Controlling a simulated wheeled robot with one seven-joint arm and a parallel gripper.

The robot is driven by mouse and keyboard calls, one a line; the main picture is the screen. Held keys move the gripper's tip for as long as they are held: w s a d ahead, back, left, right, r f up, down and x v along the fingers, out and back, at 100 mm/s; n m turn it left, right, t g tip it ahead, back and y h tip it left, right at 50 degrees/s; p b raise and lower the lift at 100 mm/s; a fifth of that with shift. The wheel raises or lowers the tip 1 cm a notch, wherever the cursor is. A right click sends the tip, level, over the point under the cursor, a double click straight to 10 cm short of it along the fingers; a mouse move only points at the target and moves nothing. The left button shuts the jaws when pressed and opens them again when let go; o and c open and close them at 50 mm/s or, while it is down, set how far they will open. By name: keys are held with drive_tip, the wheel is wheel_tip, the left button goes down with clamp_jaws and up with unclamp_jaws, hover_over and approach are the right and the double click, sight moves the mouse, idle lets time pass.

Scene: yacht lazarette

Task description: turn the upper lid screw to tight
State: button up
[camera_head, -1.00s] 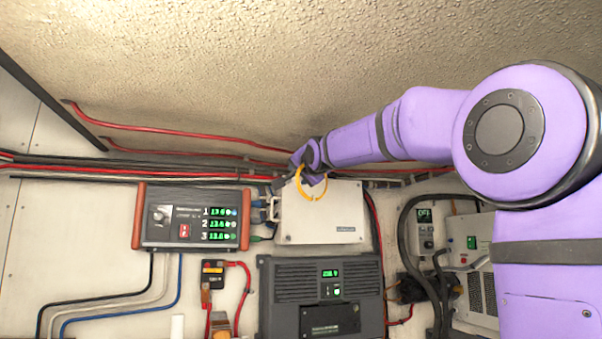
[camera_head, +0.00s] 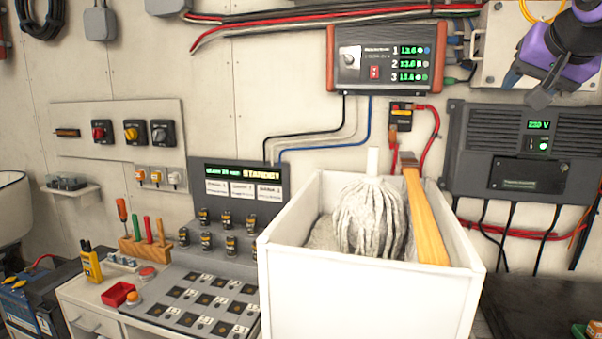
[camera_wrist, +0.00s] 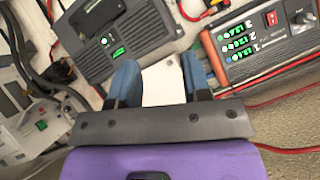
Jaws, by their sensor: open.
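The white box (camera_head: 500,30) is at the upper right of the head view, cut off by the top edge and partly covered by my gripper (camera_head: 527,86). I cannot make out its upper lid screw; the upper part of the lid is out of frame or behind my arm. In the wrist view my gripper (camera_wrist: 158,78) has its two blue fingers apart with nothing held between them. A pale patch of the white box (camera_wrist: 162,88) shows between the fingers. I cannot tell whether the fingers touch it.
The red-ended charger panel (camera_head: 380,60) is left of the box, and a dark grey inverter (camera_head: 480,150) is below it. A yellow cable (camera_head: 538,12) loops near my wrist. A white bin (camera_head: 370,290) with a mop head (camera_head: 370,220) stands in front at lower middle.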

drive_tip(key=s+a+f+n+g+y, duration=0.1)
drive_tip(key=s+a+f+n+g, duration=0.2)
drive_tip(key=s+f, duration=0.7)
drive_tip(key=s+a+f+n+g, duration=0.3)
drive_tip(key=s+a+f, duration=0.1)
drive_tip(key=s+f, duration=0.5)
wheel_tip(320, 180, down, 2)
drive_tip(key=shift+s+f+y, duration=0.1)
drive_tip(key=shift+s+y, duration=0.3)
idle(0.4)
